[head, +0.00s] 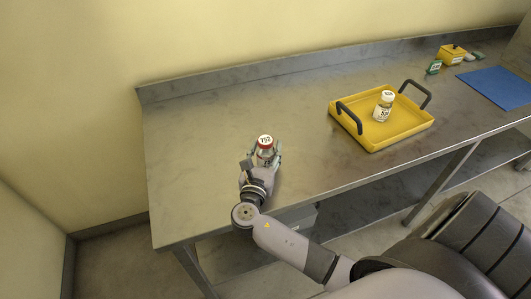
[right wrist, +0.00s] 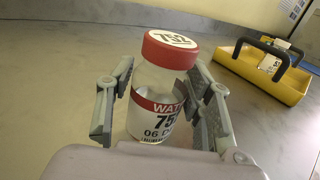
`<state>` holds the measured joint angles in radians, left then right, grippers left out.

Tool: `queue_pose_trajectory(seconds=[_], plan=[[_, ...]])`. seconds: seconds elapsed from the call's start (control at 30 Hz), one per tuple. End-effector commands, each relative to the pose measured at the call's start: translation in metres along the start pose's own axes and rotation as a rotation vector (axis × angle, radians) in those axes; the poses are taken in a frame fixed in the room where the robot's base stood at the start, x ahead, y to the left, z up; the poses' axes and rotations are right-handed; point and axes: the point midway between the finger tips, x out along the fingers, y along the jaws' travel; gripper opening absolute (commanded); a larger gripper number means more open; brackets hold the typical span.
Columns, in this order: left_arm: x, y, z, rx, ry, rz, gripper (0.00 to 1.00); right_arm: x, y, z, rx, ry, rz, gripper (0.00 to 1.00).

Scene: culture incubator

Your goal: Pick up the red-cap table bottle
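The red-cap bottle (head: 265,142) stands upright on the steel table near its front left part. In the right wrist view the bottle (right wrist: 160,85) is clear with a red cap, a white "752" top and a red-and-white label. My right gripper (head: 264,158) is at the bottle, with one finger on each side of it. In the right wrist view the gripper's fingers (right wrist: 162,100) flank the bottle's body, with narrow gaps seen beside it, so it looks open around the bottle. My left gripper is not in view.
A yellow tray (head: 402,137) with dark handles stands to the right, holding a white-capped bottle (head: 384,105). Further right are a yellow box (head: 452,54), a small green item (head: 434,67) and a blue mat (head: 497,87). The table left of the bottle is clear.

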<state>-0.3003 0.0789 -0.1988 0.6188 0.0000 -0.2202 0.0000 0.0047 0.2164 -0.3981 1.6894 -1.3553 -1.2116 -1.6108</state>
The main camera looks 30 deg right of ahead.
Motion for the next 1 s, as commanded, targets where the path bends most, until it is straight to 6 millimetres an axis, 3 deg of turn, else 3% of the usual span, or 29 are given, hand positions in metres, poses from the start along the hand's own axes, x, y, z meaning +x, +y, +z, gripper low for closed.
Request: queue_pose_trajectory(seconds=[0.5, 0.83, 1.0], plan=[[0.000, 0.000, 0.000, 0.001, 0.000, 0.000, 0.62, 0.000, 0.000, 0.000, 0.000, 0.000, 0.000, 0.11], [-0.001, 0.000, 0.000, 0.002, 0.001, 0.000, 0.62, 0.000, 0.000, 0.004, 0.002, -0.001, 0.000, 0.11], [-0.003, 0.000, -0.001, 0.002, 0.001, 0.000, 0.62, 0.000, 0.000, 0.023, 0.005, -0.001, -0.001, 0.11]])
